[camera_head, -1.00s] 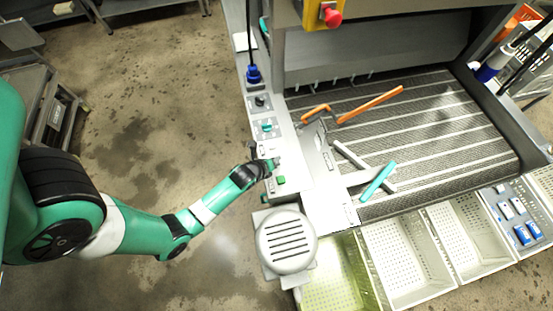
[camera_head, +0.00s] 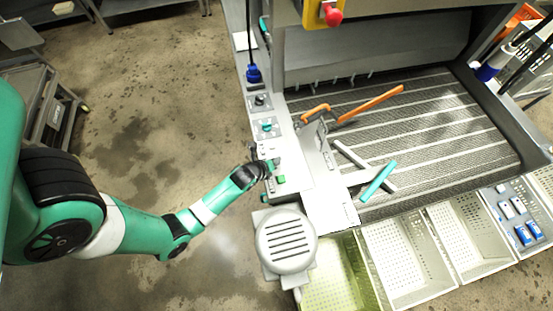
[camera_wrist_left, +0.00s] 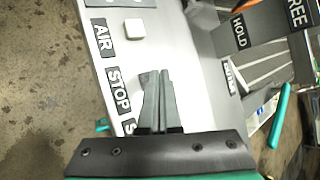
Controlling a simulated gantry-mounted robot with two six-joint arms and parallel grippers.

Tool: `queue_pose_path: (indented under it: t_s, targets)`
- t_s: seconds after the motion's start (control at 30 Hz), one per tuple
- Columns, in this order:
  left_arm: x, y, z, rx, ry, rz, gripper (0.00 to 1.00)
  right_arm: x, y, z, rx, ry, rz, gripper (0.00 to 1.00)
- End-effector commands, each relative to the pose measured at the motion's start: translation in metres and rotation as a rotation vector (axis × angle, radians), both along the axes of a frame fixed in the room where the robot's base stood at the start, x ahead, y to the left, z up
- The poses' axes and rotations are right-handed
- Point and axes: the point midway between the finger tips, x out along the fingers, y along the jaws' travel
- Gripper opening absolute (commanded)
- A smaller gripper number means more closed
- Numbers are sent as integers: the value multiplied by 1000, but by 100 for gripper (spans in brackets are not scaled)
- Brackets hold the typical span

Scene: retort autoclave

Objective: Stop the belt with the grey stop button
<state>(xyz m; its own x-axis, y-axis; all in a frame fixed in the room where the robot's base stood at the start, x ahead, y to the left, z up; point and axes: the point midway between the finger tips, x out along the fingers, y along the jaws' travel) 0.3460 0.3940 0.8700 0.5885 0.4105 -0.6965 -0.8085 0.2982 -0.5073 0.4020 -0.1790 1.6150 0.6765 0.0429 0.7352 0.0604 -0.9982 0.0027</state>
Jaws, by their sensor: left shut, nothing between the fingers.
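The gripper also shows in the left wrist view (camera_wrist_left: 156,76), pointing up the panel. I cannot tell whether the tips touch a button. The striped belt (camera_head: 425,125) lies right of the panel. My right gripper is out of view.
A pale square button (camera_wrist_left: 134,28) sits near the AIR label (camera_wrist_left: 101,38). A teal knob (camera_head: 267,126) is farther up the panel. A grey motor housing (camera_head: 286,240) stands below. Orange and teal-handled tools lie at the belt. Perforated bins (camera_head: 395,262) line its front.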

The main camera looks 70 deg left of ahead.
Motion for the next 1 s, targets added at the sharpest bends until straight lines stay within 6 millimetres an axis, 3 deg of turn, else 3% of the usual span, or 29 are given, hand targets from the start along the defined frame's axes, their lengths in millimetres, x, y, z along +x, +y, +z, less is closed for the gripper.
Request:
queue_pose_path:
  t_s: [1.0]
  targets:
    - [0,0,-10,-1,1,0,0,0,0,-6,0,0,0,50]
